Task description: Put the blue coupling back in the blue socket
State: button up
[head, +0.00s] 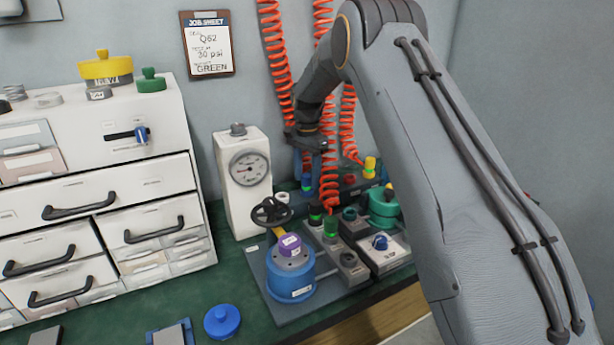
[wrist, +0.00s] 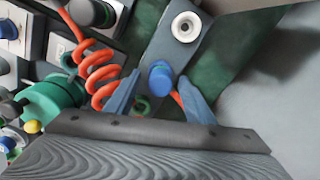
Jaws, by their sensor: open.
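My gripper (wrist: 160,98) is open, with one blue finger on each side of a blue cylindrical piece (wrist: 160,78) that looks like the blue coupling. A gap shows on each side, so the fingers do not appear to grip it. The blue piece seems to stand on a grey strip (wrist: 156,48); part of an orange hose shows beside it. In the head view the blue piece (head: 307,184) shows just below my gripper (head: 303,168), at the back of the bench. I cannot make out the blue socket or whether the coupling is seated in one.
A white ring fitting (wrist: 185,27) sits farther along the strip. Coiled orange hoses (head: 330,180) hang close to the gripper. A yellow coupling (head: 370,165) and a green regulator (head: 383,205) stand to the right. A white gauge box (head: 240,205) stands to the left.

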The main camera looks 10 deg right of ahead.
notch_tip(320, 180, up, 8)
jog(key=shift+f, duration=0.15)
dwell(0.5)
jog(key=s+r+n+p, duration=0.15)
jog(key=s+n, duration=1.05)
jog(key=s, duration=3.5)
jog(key=d+r+m+p, duration=0.1)
jog(key=d+r+p, duration=0.4)
jog(key=p, duration=0.6)
jog(key=shift+d+r+m, duration=0.2)
jog(key=shift+r+m, duration=0.1)
jog(key=shift+r, duration=0.35)
